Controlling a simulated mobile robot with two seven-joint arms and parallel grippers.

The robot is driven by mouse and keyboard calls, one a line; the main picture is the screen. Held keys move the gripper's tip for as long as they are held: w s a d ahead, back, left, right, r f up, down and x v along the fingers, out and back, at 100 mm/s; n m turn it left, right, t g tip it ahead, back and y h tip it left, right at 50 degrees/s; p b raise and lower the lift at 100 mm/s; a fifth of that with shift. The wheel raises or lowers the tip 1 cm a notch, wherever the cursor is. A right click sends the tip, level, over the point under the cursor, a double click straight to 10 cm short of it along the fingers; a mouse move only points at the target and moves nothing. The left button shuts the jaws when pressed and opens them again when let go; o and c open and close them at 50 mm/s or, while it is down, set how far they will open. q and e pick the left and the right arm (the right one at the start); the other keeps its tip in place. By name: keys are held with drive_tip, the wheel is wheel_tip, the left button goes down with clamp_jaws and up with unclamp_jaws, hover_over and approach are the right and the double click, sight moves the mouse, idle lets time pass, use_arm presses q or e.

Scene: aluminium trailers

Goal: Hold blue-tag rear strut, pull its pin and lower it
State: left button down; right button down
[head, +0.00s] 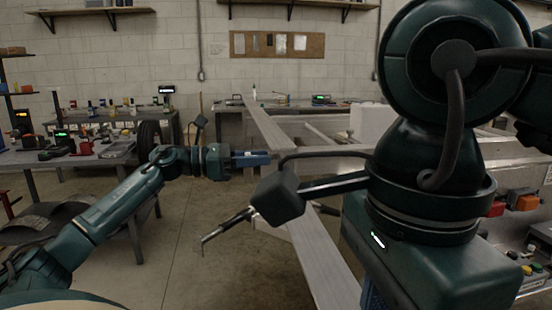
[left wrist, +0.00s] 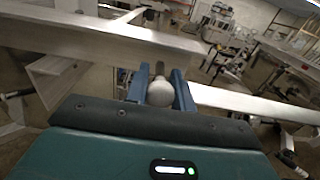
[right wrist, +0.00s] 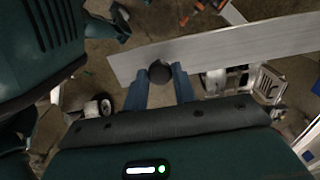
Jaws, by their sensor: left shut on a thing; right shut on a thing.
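My left gripper (head: 262,158) reaches in from the left beside the aluminium trailer frame (head: 318,255). In the left wrist view its blue fingers (left wrist: 160,80) are shut on a pale round knob (left wrist: 160,93) just below a metal beam (left wrist: 110,32). In the right wrist view my right gripper (right wrist: 160,80) is shut on a dark round knob (right wrist: 160,72) in front of a pale aluminium beam (right wrist: 230,46). No blue tag can be made out. I cannot tell which knob belongs to the strut or the pin.
A thin bent rod (head: 226,227) sticks out in front of the trailer, low in the middle. A workbench (head: 75,157) with tools stands at left, with a tyre (head: 149,138) near it. Bare concrete floor (head: 200,275) lies between the bench and trailer.

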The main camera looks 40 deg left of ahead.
use_arm(q)
drive_tip(key=v, duration=0.3)
drive_tip(key=shift+a, duration=0.1)
idle(0.3)
drive_tip(key=c, duration=1.2)
unclamp_jaws()
drive_tip(key=shift+s+a, duration=0.1)
drive_tip(key=shift+s, duration=0.05)
drive_tip(key=v, duration=1.2)
drive_tip(key=shift+f, duration=0.1)
